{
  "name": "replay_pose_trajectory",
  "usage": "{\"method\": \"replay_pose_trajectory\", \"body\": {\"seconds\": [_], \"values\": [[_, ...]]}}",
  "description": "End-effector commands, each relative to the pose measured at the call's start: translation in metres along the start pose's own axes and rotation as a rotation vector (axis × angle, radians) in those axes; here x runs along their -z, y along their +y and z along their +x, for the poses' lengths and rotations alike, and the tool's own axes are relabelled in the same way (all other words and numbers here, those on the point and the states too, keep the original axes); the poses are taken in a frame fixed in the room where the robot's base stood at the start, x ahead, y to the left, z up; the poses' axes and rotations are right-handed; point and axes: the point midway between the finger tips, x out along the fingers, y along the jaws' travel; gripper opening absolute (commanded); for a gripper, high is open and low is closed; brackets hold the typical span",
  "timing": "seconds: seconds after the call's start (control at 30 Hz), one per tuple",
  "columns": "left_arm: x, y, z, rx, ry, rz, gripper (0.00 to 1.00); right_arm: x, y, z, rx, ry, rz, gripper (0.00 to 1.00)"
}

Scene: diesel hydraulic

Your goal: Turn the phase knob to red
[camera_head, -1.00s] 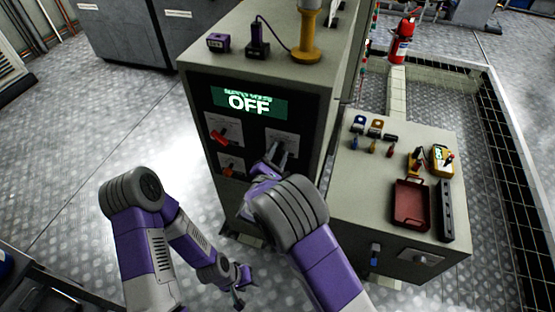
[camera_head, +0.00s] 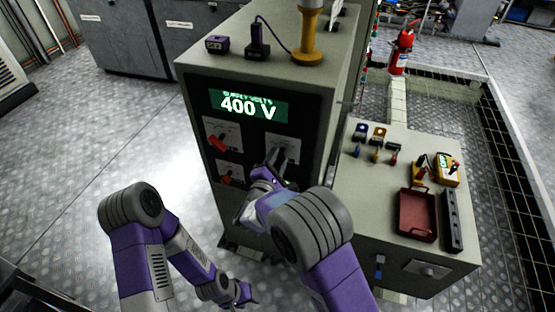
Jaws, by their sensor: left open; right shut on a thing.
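The grey cabinet's dark front panel (camera_head: 305,107) carries a lit display (camera_head: 248,106) reading "SUPPLY VOLTS 400 V". Below it on the left are a red knob (camera_head: 217,144) and, lower, an orange knob (camera_head: 229,177). A third pale plate (camera_head: 287,146) sits to their right. My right gripper (camera_head: 274,167) is at this right plate, shut on a knob that its fingers and wrist mostly hide. The labels are too small to read, so I cannot tell which knob is the phase knob. My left gripper (camera_head: 241,298) hangs low over the floor, open and empty, away from the panel.
A lower bench (camera_head: 372,208) at the right holds a red tray (camera_head: 417,214), a black strip (camera_head: 452,220), a yellow meter (camera_head: 447,170) and several small coloured parts. A fire extinguisher (camera_head: 402,52) stands behind. The floor left of the cabinet is clear.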

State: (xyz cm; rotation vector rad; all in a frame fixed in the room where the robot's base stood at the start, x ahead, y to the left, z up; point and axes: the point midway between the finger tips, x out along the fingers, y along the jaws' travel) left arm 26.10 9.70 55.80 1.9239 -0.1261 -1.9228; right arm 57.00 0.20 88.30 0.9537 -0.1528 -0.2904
Motion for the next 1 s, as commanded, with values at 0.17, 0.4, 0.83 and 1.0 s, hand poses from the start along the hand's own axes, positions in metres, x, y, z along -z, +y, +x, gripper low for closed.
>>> {"method": "replay_pose_trajectory", "body": {"seconds": [0.17,0.4,0.83,1.0], "values": [[0.000,0.000,0.000,0.000,0.000,0.000,0.43,0.004,-0.002,-0.002,0.002,0.012,-0.005,0.54],[0.000,0.000,0.000,0.000,0.000,0.000,0.43,0.002,-0.001,-0.001,0.001,0.005,-0.003,0.60],[0.000,0.004,-0.010,0.000,0.000,0.000,0.43,0.002,0.001,-0.049,-0.001,0.009,-0.004,0.60],[-0.001,0.005,-0.013,0.000,0.000,0.000,0.43,0.002,0.000,-0.071,0.000,0.008,-0.003,0.60]]}}
